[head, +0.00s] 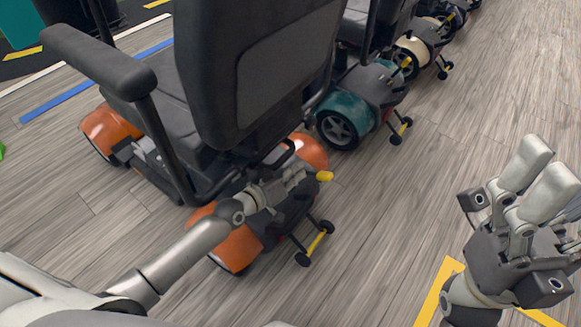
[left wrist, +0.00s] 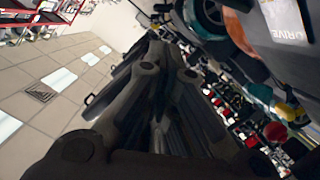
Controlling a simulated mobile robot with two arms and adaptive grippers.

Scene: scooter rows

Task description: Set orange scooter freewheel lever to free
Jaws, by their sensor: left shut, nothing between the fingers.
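The orange scooter (head: 240,246) stands at left centre in the head view, with a black seat (head: 265,70). A yellow-tipped lever (head: 325,176) sticks out at its rear. My left gripper (head: 296,176) is at the scooter's rear, just left of the yellow tip; I cannot tell whether they touch. In the left wrist view its dark fingers (left wrist: 165,100) are shut and empty. A grey housing (left wrist: 285,55) beside them reads "DRIVE". My right gripper (head: 540,172) is raised over the floor at right, away from the scooter; its opening is unclear.
A teal scooter (head: 350,103) and a cream scooter (head: 415,50) stand behind in a row. The orange scooter's armrest (head: 95,60) and small rear wheels (head: 302,259) stick out. The wood floor (head: 400,210) right of it is clear. Yellow floor tape (head: 436,290) lies near my right gripper.

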